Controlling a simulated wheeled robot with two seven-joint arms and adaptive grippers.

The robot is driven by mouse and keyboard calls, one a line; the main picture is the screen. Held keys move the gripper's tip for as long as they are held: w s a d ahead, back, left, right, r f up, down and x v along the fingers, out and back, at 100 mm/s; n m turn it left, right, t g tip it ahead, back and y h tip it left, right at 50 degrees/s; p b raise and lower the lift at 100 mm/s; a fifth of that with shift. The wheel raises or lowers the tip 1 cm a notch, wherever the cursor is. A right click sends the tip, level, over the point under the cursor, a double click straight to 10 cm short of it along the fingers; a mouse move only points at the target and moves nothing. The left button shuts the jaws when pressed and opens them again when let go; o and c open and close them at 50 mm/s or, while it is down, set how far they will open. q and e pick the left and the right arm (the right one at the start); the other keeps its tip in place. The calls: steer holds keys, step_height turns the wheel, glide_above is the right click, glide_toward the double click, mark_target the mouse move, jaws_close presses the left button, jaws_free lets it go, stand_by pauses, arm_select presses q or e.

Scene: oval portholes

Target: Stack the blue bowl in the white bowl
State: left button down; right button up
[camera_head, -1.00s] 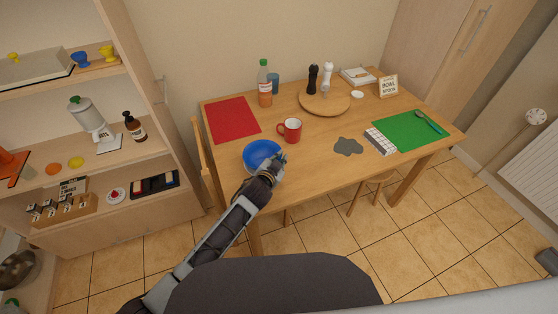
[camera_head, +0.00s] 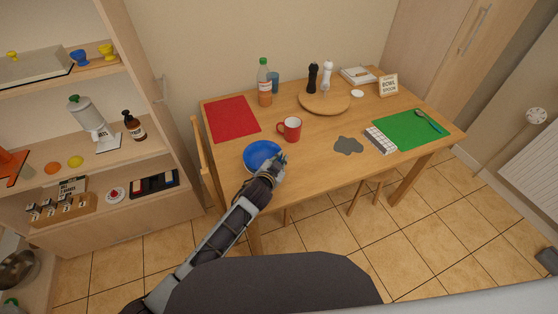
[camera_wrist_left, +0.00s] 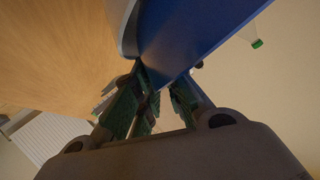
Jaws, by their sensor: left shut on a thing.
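The blue bowl (camera_head: 262,154) is at the table's front left edge, with its open side up. My left gripper (camera_head: 279,161) is shut on its right side. In the left wrist view the blue bowl (camera_wrist_left: 195,35) rises from between the fingers (camera_wrist_left: 158,92). A pale curved surface (camera_wrist_left: 127,25) lies right beside the blue there and looks like part of the white bowl. In the head view the white bowl is hidden or too small to tell, so I cannot tell how deep the blue bowl sits in it. My right gripper is not in view.
A red mug (camera_head: 289,129) stands close behind the bowl. A red mat (camera_head: 232,118) lies at the back left, a bottle (camera_head: 264,85) behind. A grey patch (camera_head: 348,146), a white box (camera_head: 380,141) and a green mat (camera_head: 408,129) are to the right.

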arm_select(q)
steer(key=shift+a+f, duration=0.1)
steer(key=shift+f, duration=0.05)
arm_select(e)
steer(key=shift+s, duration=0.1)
arm_select(q)
steer(key=c, duration=1.5)
jaws_free()
steer(key=shift+f, duration=0.15)
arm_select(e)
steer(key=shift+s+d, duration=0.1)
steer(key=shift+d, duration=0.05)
arm_select(q)
steer(key=shift+a+r+p, duration=0.1)
steer(key=shift+r+p, duration=0.25)
steer(key=shift+r, duration=0.3)
steer(key=shift+s+a+r, duration=0.2)
steer(key=shift+s, duration=0.4)
steer(key=v, duration=1)
steer(key=shift+s+r, duration=0.25)
steer(key=shift+r, duration=0.05)
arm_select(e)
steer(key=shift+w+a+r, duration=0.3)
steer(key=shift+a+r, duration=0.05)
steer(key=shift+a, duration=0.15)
